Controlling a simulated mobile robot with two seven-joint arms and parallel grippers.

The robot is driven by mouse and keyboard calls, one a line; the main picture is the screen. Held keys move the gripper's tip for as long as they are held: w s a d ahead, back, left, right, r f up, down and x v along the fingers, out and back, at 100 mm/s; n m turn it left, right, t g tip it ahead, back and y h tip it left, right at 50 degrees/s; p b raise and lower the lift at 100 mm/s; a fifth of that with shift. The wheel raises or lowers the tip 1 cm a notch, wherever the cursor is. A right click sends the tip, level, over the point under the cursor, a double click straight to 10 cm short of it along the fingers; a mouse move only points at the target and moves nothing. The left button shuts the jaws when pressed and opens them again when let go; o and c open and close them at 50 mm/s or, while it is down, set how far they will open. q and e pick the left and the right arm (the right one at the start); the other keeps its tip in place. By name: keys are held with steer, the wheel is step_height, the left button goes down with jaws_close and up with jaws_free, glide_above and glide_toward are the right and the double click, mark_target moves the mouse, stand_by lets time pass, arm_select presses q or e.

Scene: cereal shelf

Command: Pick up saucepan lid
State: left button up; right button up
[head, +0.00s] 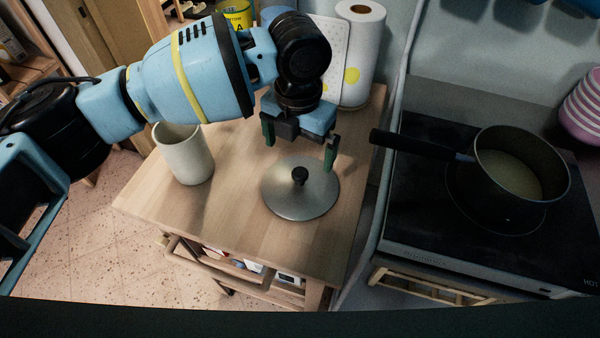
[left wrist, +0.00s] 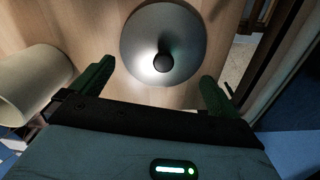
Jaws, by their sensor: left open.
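The saucepan lid (head: 311,202) is a round grey metal disc with a black knob (head: 299,175), lying knob up on the wooden cart top. My left gripper (head: 299,152) is open and empty, above the table just behind the lid, with its green fingers apart. In the left wrist view the lid (left wrist: 186,30) lies ahead of the fingers, its knob (left wrist: 163,62) roughly between them in the picture but beyond the tips. The saucepan (head: 520,165) sits on the stove with its black handle pointing left. My right gripper is not in view.
A pale cup (head: 184,153) stands left of the lid; it also shows in the left wrist view (left wrist: 38,85). A paper towel roll (head: 361,50) stands at the back. The black stove (head: 420,205) is to the right. The cart top (head: 240,235) in front of the lid is clear.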

mark_target(300, 172)
arm_select(q)
steer(key=shift+s+f, duration=0.1)
steer(key=shift+s, duration=0.1)
steer(key=shift+s+f, duration=0.15)
steer(key=shift+f, duration=1)
steer(key=shift+s+d+f, duration=0.1)
steer(key=shift+d+f, duration=0.05)
steer(key=shift+f, duration=2.45)
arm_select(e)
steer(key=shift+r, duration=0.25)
arm_select(q)
steer(key=c, duration=1.1)
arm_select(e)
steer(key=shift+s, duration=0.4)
arm_select(q)
steer(key=shift+o, duration=0.2)
steer(key=shift+r, duration=0.1)
